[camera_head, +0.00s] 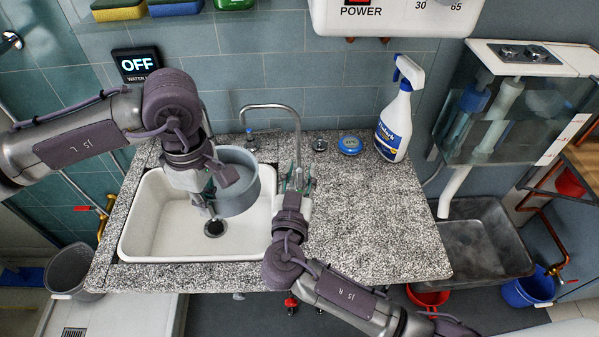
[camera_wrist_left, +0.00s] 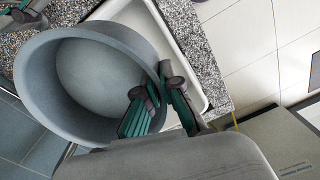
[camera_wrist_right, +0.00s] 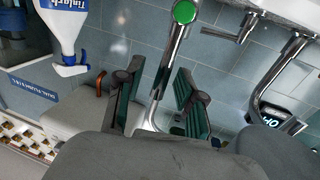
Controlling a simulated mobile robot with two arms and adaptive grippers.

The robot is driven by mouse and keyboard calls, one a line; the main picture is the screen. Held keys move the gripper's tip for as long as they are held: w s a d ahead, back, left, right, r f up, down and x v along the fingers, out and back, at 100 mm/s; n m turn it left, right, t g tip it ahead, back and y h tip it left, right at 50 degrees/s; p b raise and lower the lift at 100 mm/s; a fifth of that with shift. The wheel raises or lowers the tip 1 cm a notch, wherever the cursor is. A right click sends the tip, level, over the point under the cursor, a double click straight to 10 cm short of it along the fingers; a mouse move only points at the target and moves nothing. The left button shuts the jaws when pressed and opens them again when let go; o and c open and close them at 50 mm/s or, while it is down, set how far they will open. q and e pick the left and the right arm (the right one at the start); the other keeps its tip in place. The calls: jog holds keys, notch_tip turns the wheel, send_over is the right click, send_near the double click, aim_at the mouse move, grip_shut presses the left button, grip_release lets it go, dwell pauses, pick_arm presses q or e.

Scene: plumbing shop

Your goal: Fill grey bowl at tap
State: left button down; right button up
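The grey bowl (camera_head: 238,198) hangs upright-to-slightly-tilted over the white sink (camera_head: 150,215). My left gripper (camera_head: 208,197) is shut on its rim; in the left wrist view one finger is inside the bowl (camera_wrist_left: 100,75) and one outside, and the inside looks empty. The silver tap (camera_head: 298,130) arches at the sink's back right, its spout end just behind the bowl. I cannot tell whether the spout is over the bowl. My right gripper (camera_head: 296,182) is at the tap's base. In the right wrist view its fingers are apart, with the tap column (camera_wrist_right: 168,65) between or just beyond them.
A water display (camera_head: 137,64) on the wall reads OFF. A spray bottle (camera_head: 395,115) and a blue round tin (camera_head: 350,144) stand on the speckled counter (camera_head: 370,220), whose front right is clear. A white heater (camera_head: 390,18) hangs above.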

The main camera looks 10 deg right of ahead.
grip_shut()
dwell(0.3)
dwell(0.3)
jog(key=d+m, duration=0.1)
jog(key=m, duration=0.1)
jog(key=d+m, duration=0.1)
jog(key=d+f+m+g, duration=0.1)
jog(key=m, duration=0.1)
jog(key=shift+s+m+y, duration=0.2)
jog(key=shift+m+y, duration=0.1)
jog(key=shift+d+f+m+y, duration=0.25)
jog(key=shift+d+f+m, duration=0.25)
jog(key=shift+m, duration=0.6)
jog(key=shift+d+f+m+y, duration=0.25)
jog(key=shift+d+f+m, duration=0.15)
jog(key=shift+m, duration=0.7)
jog(key=shift+d, duration=0.15)
